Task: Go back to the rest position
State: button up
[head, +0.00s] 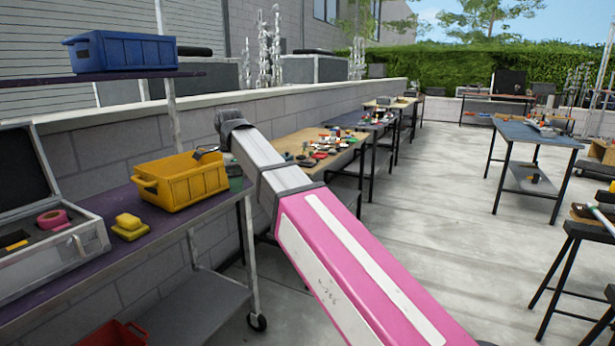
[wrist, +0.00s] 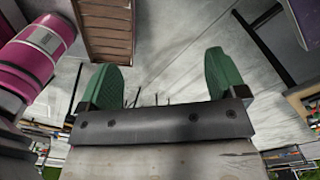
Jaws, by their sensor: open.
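My gripper (wrist: 160,80) shows in the wrist view with its two green fingers spread wide. The space between them is empty, with grey floor beyond. In the head view my pink and white arm reaches up from the bottom right to a dark joint at the centre left. The gripper itself is not clear there. A small dark shape and a green patch show by the right end of a yellow bin (head: 182,190); I cannot tell what they are. Part of my pink arm also shows at the upper left of the wrist view.
The bin stands on a purple-topped cart (head: 95,275), beside yellow blocks (head: 130,227) and an open case (head: 60,262). A blue bin (head: 122,52) sits on the shelf above. A cluttered wooden table (head: 290,143) stands by the wall. Open paving (head: 430,210) lies right of my arm.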

jog(key=d+f+n, duration=1)
jog(key=d+f, duration=2)
jog(key=f, duration=0.2)
jog(key=s+d+f+n, duration=0.4)
jog(key=s+d+f, duration=0.2)
jog(key=d+f, duration=0.2)
jog(key=shift+s+d+f, duration=0.4)
jog(key=shift+d, duration=0.8)
